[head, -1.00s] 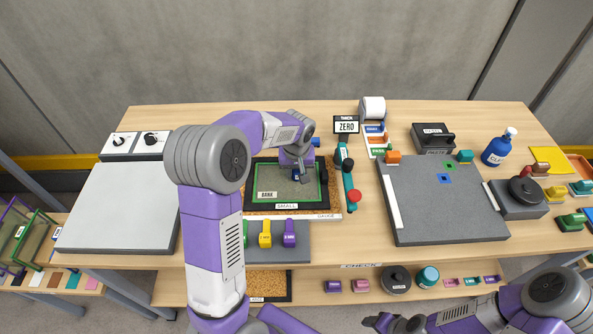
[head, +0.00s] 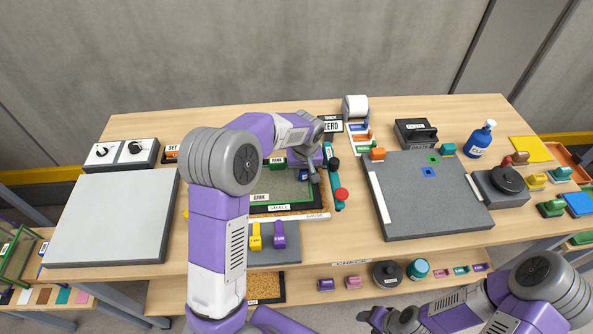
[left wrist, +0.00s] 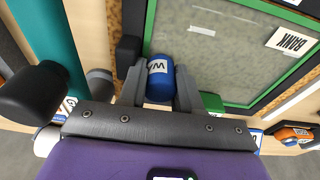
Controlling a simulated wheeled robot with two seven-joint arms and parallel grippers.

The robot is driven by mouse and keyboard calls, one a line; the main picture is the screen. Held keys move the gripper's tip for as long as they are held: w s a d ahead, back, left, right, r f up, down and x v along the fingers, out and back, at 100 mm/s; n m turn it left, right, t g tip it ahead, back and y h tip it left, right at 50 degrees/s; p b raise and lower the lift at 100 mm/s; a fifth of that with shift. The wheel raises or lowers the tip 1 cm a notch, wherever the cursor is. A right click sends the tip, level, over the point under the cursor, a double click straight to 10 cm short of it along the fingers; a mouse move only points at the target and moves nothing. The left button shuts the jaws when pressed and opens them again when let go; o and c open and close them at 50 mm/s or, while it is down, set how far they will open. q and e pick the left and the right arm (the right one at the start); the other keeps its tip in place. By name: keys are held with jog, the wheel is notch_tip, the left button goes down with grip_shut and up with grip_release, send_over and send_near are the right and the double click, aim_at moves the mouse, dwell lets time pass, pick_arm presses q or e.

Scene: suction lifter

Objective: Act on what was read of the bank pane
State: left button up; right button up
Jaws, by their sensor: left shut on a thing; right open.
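The bank pane (head: 290,190), a grey-green sheet in a green frame with a BANK label, lies on the table inside the black SMALL surround. It fills the upper right of the left wrist view (left wrist: 215,60). My left gripper (head: 312,180) is over the pane's right side, pointing down. In the left wrist view its fingers (left wrist: 160,88) are shut on a small blue cylinder (left wrist: 159,76) with a partly readable white label, beside the green frame. I cannot tell whether the cylinder touches the pane. My right gripper (head: 372,319) is open and empty at the lower edge, partly cut off.
A teal bar with a red knob (head: 341,194) stands close right of my left gripper, by the ZERO sign (head: 332,127). Yellow (head: 255,236) and purple (head: 279,235) handled pieces sit in front. A dark grey mat (head: 430,205) lies to the right, largely clear.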

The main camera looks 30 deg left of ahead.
aim_at(283, 178)
pick_arm(q)
jog(key=shift+d, duration=0.2)
jog(key=shift+s+a, duration=0.5)
jog(key=shift+a, duration=0.4)
jog(key=shift+s+a, duration=0.45)
jog(key=shift+a, duration=0.4)
jog(key=shift+s+a, duration=0.5)
jog(key=shift+a, duration=0.4)
jog(key=shift+a+f, duration=0.1)
jog(key=shift+a, duration=0.1)
jog(key=shift+w+d+f, duration=0.1)
jog(key=shift+w+d, duration=0.3)
jog(key=shift+d, duration=0.4)
jog(key=shift+w+d+f, duration=0.1)
jog(key=shift+w+d, duration=0.25)
jog(key=shift+d, duration=0.4)
